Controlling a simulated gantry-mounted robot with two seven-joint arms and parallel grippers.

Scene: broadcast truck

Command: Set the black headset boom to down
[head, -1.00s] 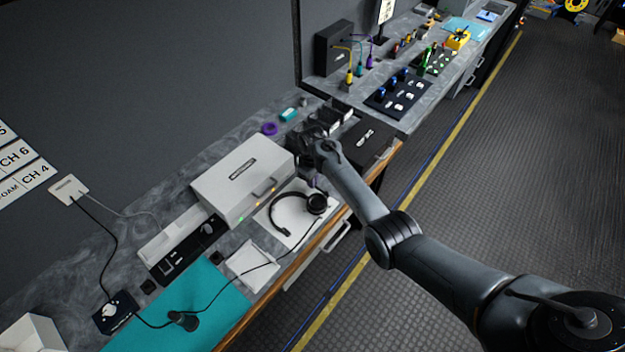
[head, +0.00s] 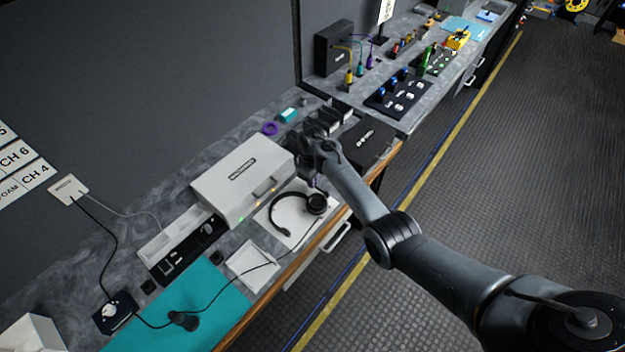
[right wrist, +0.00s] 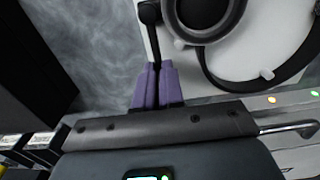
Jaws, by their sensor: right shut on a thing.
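The black headset (head: 285,222) lies on a white pad (head: 263,216) beside a pale grey case. Its ear cup (right wrist: 203,14) shows large at the top of the right wrist view. The thin black boom (right wrist: 155,42) runs beside the cup down to the purple fingertips of my right gripper (right wrist: 155,78). My right gripper (head: 314,178) is shut on the boom at the pad's far-right side. The fingers hide the boom's held end. In the head view the arm hides most of the boom. My left gripper is not in view.
The pale grey case (head: 243,178) stands close behind the headset. A white tray (head: 252,264) and a teal mat (head: 190,310) lie nearer. A black box (head: 366,146) is right of the gripper. The counter's wooden front edge (head: 290,275) is close.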

